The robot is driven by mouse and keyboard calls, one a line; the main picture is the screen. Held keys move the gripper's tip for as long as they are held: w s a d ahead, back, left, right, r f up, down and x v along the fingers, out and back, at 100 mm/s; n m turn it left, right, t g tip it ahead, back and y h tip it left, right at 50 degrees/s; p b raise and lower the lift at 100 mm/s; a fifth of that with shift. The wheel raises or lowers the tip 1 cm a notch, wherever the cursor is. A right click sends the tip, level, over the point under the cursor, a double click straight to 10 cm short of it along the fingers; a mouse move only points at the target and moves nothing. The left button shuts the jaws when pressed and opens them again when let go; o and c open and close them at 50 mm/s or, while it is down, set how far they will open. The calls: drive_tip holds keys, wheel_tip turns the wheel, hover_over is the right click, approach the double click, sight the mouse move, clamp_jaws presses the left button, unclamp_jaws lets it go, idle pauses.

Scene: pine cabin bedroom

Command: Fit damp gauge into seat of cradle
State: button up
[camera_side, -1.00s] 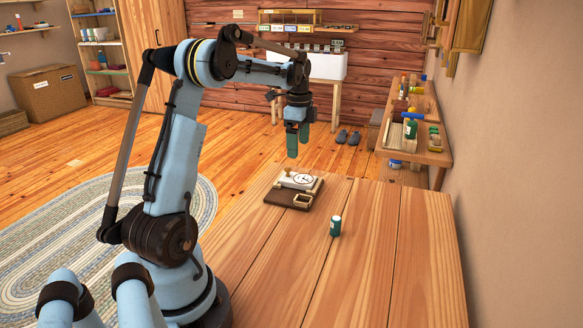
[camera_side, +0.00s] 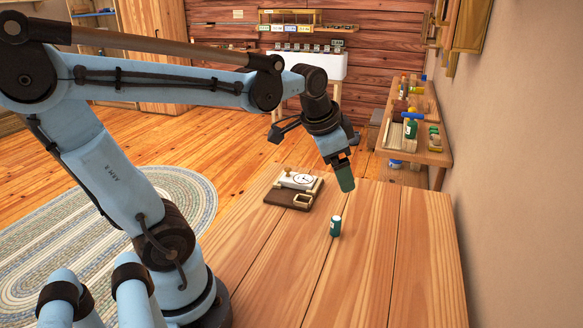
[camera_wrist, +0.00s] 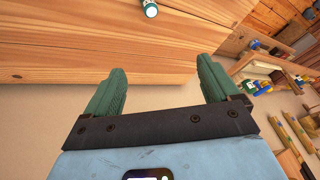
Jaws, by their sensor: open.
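A dark brown board (camera_side: 278,199), which looks like the cradle, lies on the wooden table. I cannot tell whether the dial is the damp gauge or part of the cradle. A small green cylinder with a white top (camera_side: 335,226) stands upright on the table, right of the board. It also shows at the top of the wrist view (camera_wrist: 151,9). My gripper (camera_side: 345,178), with green fingers, is open and empty, above and behind the cylinder.
The table (camera_side: 370,280) is otherwise bare around the board and cylinder. A side bench (camera_side: 435,157) with bottles and small items stands along the right wall.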

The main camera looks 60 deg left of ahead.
drive_tip(key=s+d+f+n+t+h, duration=0.1)
drive_tip(key=s+d+f+n+t, duration=0.1)
drive_tip(key=d, duration=0.5)
drive_tip(key=s+f, duration=0.1)
drive_tip(key=s, duration=0.1)
drive_tip(key=shift+s+d+f+n, duration=0.15)
drive_tip(key=shift+s+f+n, duration=0.15)
drive_tip(key=shift+s+n, duration=0.1)
